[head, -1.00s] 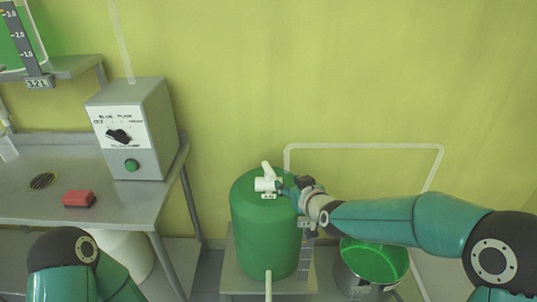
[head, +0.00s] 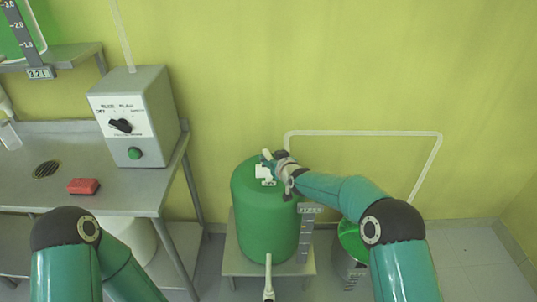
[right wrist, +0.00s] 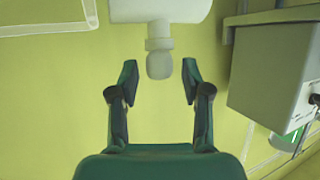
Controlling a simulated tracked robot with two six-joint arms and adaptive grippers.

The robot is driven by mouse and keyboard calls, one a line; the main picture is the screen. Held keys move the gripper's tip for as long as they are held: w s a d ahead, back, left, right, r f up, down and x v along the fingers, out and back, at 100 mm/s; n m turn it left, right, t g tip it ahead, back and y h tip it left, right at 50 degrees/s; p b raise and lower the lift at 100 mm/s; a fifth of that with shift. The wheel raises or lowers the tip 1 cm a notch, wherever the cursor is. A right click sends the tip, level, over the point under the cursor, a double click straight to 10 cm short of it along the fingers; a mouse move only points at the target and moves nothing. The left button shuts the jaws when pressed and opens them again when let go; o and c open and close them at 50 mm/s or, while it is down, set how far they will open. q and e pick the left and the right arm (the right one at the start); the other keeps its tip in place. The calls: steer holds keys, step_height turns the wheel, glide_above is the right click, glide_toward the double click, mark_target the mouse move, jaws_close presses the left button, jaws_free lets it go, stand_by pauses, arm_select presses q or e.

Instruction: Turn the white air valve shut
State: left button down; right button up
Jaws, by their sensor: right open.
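The white air valve (head: 262,172) sits on top of the green tank (head: 265,220) in the head view. My right gripper (head: 268,160) is at the top of the valve and hides part of it. In the right wrist view, the white valve body (right wrist: 160,10) is at the top edge, with a rounded white end (right wrist: 159,65) pointing down toward the gap between my fingers. My right gripper (right wrist: 160,78) is open, one finger on either side of that end, with clear space on both sides. My left gripper is out of view; only my left arm shows.
A grey control box (head: 137,115) with a black knob and green button stands on the metal table (head: 60,195) at left, near a red block (head: 84,186). A bucket with green contents (head: 352,240) stands right of the tank. White piping (head: 365,133) runs along the wall.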

steer(key=shift+x, duration=1.25)
